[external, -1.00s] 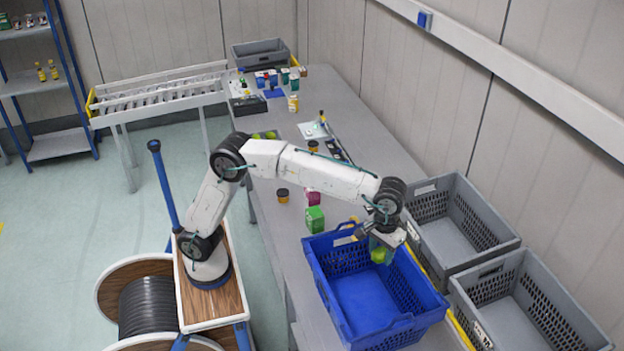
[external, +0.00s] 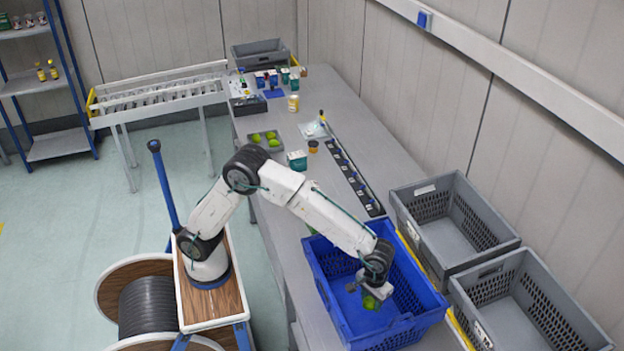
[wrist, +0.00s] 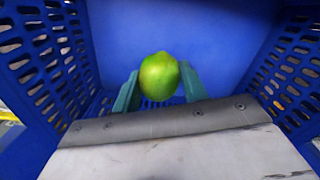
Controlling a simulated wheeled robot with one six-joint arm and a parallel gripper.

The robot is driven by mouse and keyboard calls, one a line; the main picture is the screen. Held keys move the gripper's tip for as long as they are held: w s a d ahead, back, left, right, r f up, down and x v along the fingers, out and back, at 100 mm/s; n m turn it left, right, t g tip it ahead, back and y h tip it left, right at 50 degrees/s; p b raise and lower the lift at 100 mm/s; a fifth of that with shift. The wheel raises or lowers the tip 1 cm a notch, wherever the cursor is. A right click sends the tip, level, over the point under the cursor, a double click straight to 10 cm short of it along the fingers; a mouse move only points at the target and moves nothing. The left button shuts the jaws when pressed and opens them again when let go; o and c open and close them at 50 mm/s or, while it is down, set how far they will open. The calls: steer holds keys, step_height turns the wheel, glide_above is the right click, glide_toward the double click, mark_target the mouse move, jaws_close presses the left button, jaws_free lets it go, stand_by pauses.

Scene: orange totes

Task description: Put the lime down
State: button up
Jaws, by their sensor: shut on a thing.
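The lime (wrist: 159,76) is bright green and sits between the two teal fingers of my gripper (wrist: 158,86) in the wrist view. My gripper is shut on it. In the external view my gripper (external: 372,297) is inside the blue crate (external: 428,309), toward its near end, with the lime (external: 371,302) below the wrist. The blue crate floor (wrist: 210,40) lies beneath the lime in the wrist view. I cannot tell whether the lime touches the floor. No other item shows in the visible part of the crate.
Two grey crates (external: 428,190) (external: 500,272) stand to the right of the blue crate. A tray (external: 252,136) with several green fruits lies farther back on the grey table (external: 330,95). A green-and-white box (external: 297,160) and a black strip (external: 350,172) are behind the blue crate.

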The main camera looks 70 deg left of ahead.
mark_target(367, 321)
step_height(367, 321, down, 8)
steer(key=shift+f, duration=0.25)
steer(key=o, duration=1)
steer(key=shift+f, duration=0.1)
step_height(367, 321, up, 12)
steer(key=shift+r, duration=0.15)
steer(key=shift+c, duration=1.3)
